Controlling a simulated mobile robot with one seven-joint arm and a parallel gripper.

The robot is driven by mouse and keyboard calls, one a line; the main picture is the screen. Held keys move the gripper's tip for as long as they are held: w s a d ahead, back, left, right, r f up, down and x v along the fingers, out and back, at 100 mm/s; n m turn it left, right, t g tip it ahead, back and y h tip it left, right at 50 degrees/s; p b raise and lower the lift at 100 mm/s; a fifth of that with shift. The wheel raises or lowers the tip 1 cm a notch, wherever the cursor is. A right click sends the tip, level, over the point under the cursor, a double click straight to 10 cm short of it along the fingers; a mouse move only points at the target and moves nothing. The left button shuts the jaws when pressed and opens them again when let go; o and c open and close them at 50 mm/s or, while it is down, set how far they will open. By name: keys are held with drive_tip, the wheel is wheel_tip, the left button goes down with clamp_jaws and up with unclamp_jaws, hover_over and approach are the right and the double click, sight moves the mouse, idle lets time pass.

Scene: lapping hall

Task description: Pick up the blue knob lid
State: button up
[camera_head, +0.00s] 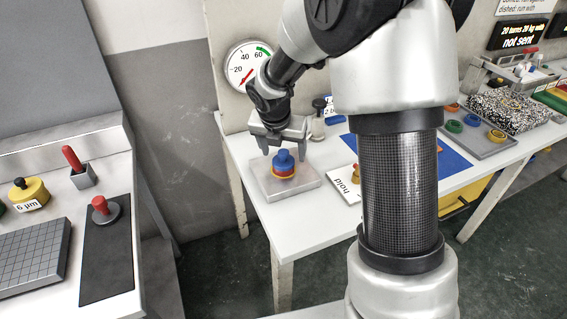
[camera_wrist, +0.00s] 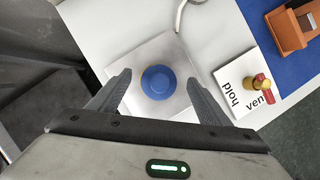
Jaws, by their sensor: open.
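The blue knob lid (camera_head: 283,160) sits on top of a red and yellow piece on a pale square plate (camera_head: 305,191) at the left end of the white table. In the wrist view the lid (camera_wrist: 158,82) is a blue disc with a round knob, seen from above over the plate (camera_wrist: 150,50). My gripper (camera_head: 284,150) is open above the plate. In the wrist view its two fingers (camera_wrist: 158,90) lie left and right of the lid, apart from it, with nothing between them held. The lower piece is mostly hidden under the lid in that view.
A white "hold" card (camera_head: 346,186) lies right of the plate; in the wrist view a yellow and red piece stands on it. A blue mat (camera_head: 452,160) and a grey tray with rings (camera_head: 490,142) are further right. A dial (camera_head: 247,66) hangs behind.

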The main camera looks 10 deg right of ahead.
drive_tip(key=shift+w+d+f, duration=0.1)
drive_tip(key=shift+w+f, duration=0.1)
drive_tip(key=shift+f, duration=0.35)
drive_tip(key=shift+r, duration=0.1)
drive_tip(key=c, duration=1.4)
